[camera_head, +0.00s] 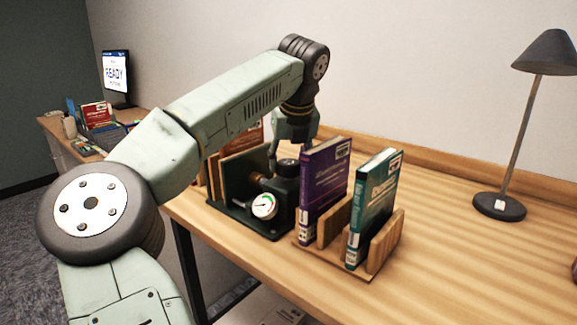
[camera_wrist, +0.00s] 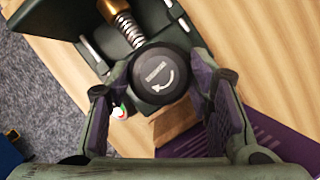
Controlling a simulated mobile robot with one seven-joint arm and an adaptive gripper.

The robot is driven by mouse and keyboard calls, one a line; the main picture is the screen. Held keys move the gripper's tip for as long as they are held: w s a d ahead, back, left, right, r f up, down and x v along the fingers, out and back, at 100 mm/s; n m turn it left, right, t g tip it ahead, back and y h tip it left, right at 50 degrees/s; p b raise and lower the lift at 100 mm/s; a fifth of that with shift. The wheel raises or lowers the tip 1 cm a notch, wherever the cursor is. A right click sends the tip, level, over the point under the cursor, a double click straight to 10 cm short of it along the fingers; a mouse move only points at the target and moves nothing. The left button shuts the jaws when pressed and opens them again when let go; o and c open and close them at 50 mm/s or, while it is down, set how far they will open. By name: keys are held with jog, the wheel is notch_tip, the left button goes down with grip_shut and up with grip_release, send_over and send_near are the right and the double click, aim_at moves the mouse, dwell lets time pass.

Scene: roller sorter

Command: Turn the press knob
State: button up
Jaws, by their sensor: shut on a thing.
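In the head view my gripper (camera_head: 291,150) points down over the press (camera_head: 243,199), a dark green device with a white round gauge (camera_head: 264,206). A spring on a brass-coloured shaft (camera_wrist: 124,28) lies beside the knob in the wrist view. The knob is mostly hidden in the head view.
A purple book (camera_head: 325,185) and a teal book (camera_head: 372,212) stand in a wooden rack (camera_head: 385,245) right beside the press. A black desk lamp (camera_head: 499,207) stands farther right.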

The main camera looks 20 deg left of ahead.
jog(key=n+g+y, duration=0.1)
jog(key=n, duration=0.2)
jog(key=shift+w+d+n, duration=0.1)
jog(key=shift+d+n, duration=0.05)
jog(key=shift+n, duration=0.15)
jog(key=n+g+p, duration=0.1)
jog(key=n, duration=0.2)
jog(key=shift+w+r+n+y, duration=0.1)
jog(key=shift+n+y, duration=0.3)
jog(key=n+g+p, duration=0.1)
jog(key=n+g, duration=0.1)
jog(key=n, duration=0.2)
jog(key=shift+w+p, duration=0.1)
jog(key=shift+p, duration=0.25)
jog(key=shift+n+g+p, duration=0.4)
jog(key=shift+n+p, duration=0.05)
jog(key=shift+n, duration=0.75)
jog(key=o, duration=1.1)
jog(key=shift+o, duration=0.2)
